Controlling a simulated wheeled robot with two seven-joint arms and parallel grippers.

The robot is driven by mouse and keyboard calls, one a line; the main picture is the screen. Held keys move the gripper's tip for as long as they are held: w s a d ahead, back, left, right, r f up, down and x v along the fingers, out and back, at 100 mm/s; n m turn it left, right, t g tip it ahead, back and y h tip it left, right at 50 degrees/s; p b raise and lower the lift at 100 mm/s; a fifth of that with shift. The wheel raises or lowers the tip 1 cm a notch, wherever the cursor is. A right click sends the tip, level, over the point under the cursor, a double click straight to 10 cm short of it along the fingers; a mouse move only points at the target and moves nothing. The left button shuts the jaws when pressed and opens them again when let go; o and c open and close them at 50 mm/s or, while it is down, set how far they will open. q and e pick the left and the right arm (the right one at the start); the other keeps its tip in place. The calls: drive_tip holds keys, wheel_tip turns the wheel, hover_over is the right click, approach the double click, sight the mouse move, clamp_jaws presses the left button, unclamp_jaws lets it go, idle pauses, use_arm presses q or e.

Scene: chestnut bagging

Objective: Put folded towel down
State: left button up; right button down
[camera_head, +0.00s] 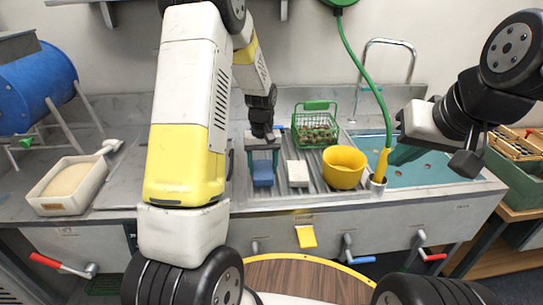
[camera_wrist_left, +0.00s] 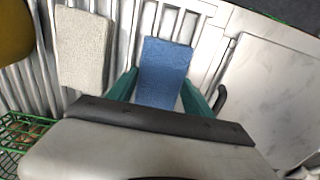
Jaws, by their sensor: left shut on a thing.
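A folded blue towel (camera_head: 263,174) lies between the green fingers of my left gripper (camera_head: 262,158) on the ribbed metal drainboard. In the left wrist view the blue towel (camera_wrist_left: 165,65) sits between both fingers of my left gripper (camera_wrist_left: 160,88), which is shut on it. Whether the towel rests fully on the ribs is hard to tell. A folded pale towel (camera_head: 298,173) lies flat just to its right; it also shows in the left wrist view (camera_wrist_left: 83,48).
A yellow bowl (camera_head: 343,168) stands right of the pale towel. A green wire basket (camera_head: 315,128) of chestnuts stands behind. The teal-water sink (camera_head: 440,170) is at right. A white tub (camera_head: 68,186) stands at left. Flat metal counter (camera_wrist_left: 265,90) lies beside the blue towel.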

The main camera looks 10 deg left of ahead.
sight(263, 169)
use_arm(q)
drive_tip(key=shift+f, duration=0.1)
drive_tip(key=o, duration=1.3)
wheel_tip(263, 169, up, 12)
drive_tip(key=s+r+m+t+h, duration=0.1)
drive_tip(key=s+r+t, duration=0.1)
drive_tip(key=s+r, duration=0.75)
drive_tip(key=s+r+m+t, duration=0.1)
drive_tip(key=s, duration=0.4)
drive_tip(key=s+d+r+m+t, duration=0.1)
drive_tip(key=s, duration=0.3)
drive_tip(key=s+d+r+t+h, duration=0.1)
drive_tip(key=s+r+t, duration=0.1)
drive_tip(key=s, duration=0.3)
drive_tip(key=shift+s+d+m, duration=0.1)
drive_tip(key=shift+s+m, duration=0.25)
drive_tip(key=shift+m, duration=0.05)
